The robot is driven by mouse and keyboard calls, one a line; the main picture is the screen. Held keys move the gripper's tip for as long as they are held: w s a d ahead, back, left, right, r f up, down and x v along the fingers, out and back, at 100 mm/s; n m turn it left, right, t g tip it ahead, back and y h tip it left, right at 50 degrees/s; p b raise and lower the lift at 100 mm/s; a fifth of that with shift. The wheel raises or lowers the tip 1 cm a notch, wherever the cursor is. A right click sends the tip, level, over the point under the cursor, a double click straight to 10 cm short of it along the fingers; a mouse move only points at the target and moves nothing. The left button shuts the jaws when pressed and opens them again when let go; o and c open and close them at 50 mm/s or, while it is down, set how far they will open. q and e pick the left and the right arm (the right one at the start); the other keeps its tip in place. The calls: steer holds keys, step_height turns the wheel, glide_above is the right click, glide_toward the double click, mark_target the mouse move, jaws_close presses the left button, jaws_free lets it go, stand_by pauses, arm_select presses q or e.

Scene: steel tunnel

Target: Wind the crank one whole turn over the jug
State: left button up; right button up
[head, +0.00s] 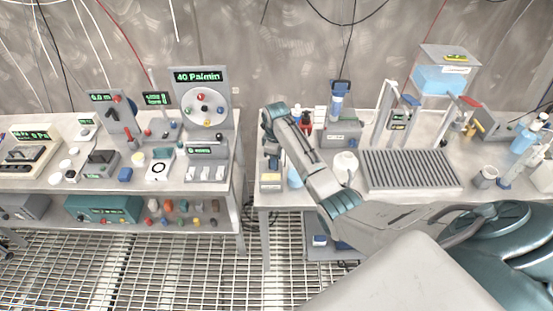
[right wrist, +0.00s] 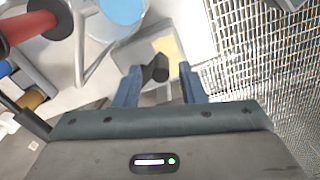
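My right arm reaches across the right-hand bench in the head view. My right gripper (head: 272,163) points down near the bench's left end. In the right wrist view the right gripper (right wrist: 161,88) is open. A dark cylindrical knob (right wrist: 159,71), seemingly the crank's handle, shows between its fingertips with a gap on either side. Behind the knob is a grey box with a pale yellow patch (right wrist: 172,47); the box (head: 270,182) also shows in the head view. A light blue round vessel (head: 295,178), seemingly the jug, stands beside it. My left gripper is out of view.
A white rounded vessel (head: 345,163) and a ribbed grey tray (head: 410,170) are farther right on the bench. A gap with grating floor (head: 190,255) lies left and in front. A second bench with dials is at left.

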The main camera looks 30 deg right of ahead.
stand_by(0.3)
steer(key=shift+r, duration=0.4)
step_height(320, 180, up, 10)
steer(key=b, duration=0.3)
steer(key=shift+f, duration=0.1)
